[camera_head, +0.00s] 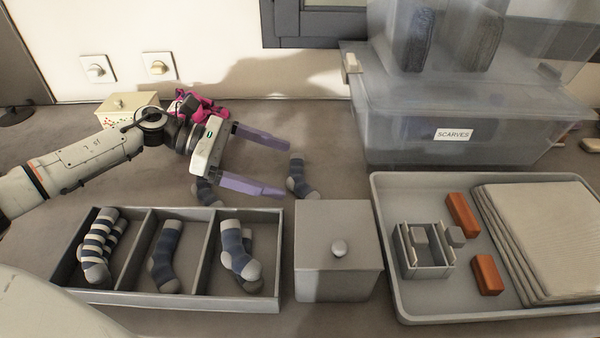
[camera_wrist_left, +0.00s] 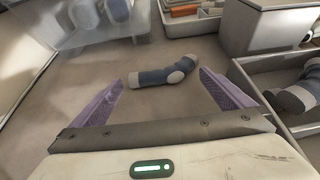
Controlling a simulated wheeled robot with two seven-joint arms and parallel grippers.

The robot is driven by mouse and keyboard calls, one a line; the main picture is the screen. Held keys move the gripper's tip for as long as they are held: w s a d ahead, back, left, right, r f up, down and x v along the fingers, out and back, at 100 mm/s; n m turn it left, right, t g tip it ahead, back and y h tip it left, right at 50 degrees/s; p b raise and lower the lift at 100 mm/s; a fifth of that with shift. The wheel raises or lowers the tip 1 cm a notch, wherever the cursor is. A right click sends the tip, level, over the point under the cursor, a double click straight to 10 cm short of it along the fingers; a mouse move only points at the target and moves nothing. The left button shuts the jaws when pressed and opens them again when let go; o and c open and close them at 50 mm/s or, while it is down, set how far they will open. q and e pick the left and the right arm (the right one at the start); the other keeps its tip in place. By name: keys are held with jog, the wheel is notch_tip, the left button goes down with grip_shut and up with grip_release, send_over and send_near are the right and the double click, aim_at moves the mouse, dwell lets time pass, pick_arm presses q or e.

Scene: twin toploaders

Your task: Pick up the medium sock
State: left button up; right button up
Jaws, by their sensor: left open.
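A loose blue-and-grey sock (camera_head: 298,179) lies on the table just beyond my left gripper's fingertips. It also shows in the left wrist view (camera_wrist_left: 155,77), lying crosswise ahead of the fingers. My left gripper (camera_head: 284,170) is open and empty, its purple fingers pointing right above the table. Another blue-grey sock (camera_head: 205,191) lies below the gripper, partly hidden. A divided tray (camera_head: 190,300) holds striped socks (camera_head: 97,245) at left, a blue sock (camera_head: 164,256) in the middle and blue-grey socks (camera_head: 238,258) at right. I cannot tell which sock is medium. My right gripper is out of view.
A grey lidded box (camera_head: 338,272) stands right of the sock tray. A large tray (camera_head: 385,190) holds orange blocks, a small rack and folded cloth. A clear bin marked SCARVES (camera_head: 410,140) stands behind it. A pink item (camera_head: 200,106) lies behind the arm.

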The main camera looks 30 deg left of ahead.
aim_at(296, 182)
pick_arm(q)
jog(key=shift+x, duration=1.5)
jog(key=c, duration=1.1)
